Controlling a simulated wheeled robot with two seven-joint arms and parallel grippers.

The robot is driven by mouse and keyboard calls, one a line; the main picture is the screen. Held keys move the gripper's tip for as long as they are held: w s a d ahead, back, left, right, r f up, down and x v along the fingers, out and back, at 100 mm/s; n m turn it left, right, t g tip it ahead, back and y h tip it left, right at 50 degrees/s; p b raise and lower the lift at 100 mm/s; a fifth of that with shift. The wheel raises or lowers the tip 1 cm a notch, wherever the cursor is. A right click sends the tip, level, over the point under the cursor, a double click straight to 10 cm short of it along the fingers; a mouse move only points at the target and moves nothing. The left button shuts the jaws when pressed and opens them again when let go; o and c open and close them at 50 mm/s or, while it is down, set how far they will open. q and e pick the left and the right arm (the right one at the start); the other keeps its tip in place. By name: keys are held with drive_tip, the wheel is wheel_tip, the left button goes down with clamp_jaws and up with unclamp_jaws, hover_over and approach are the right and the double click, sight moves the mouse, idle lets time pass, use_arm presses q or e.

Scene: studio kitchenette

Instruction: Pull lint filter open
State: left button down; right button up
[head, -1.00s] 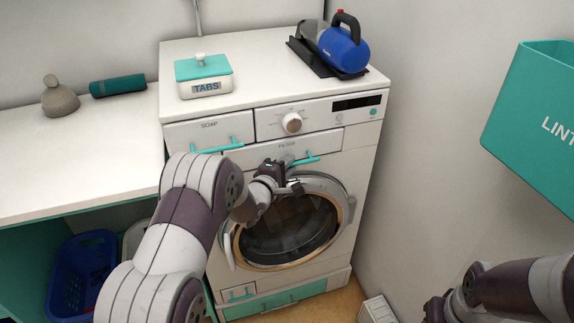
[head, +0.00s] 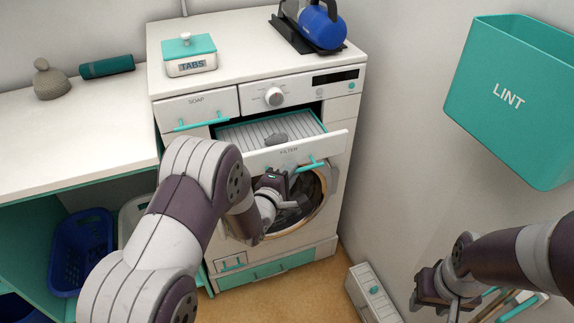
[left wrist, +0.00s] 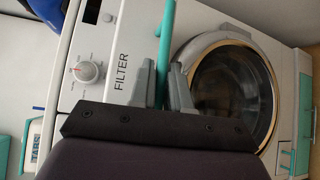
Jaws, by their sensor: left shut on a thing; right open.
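The lint filter drawer (head: 318,148), a white front marked FILTER with a teal bar handle (head: 312,163), stands pulled out of the washing machine (head: 340,105). My left gripper (head: 283,178) is in front of the drawer, shut on the handle. In the left wrist view the fingers (left wrist: 160,85) close around the teal handle (left wrist: 165,45) beside the word FILTER. My right gripper (head: 432,290) is open and empty at the lower right, away from the machine.
A teal bin marked LINT (head: 515,105) hangs on the right wall. A soap drawer (head: 198,108) with a teal handle sits left of the filter. A TABS box (head: 190,58) and a blue handheld appliance (head: 322,28) stand on top. A white box (head: 370,292) stands on the floor.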

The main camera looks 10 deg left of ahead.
idle(0.3)
use_arm(q)
drive_tip(key=c, duration=1.2)
unclamp_jaws()
drive_tip(key=v, duration=1.2)
drive_tip(key=shift+s, duration=0.4)
drive_tip(key=shift+a, duration=0.1)
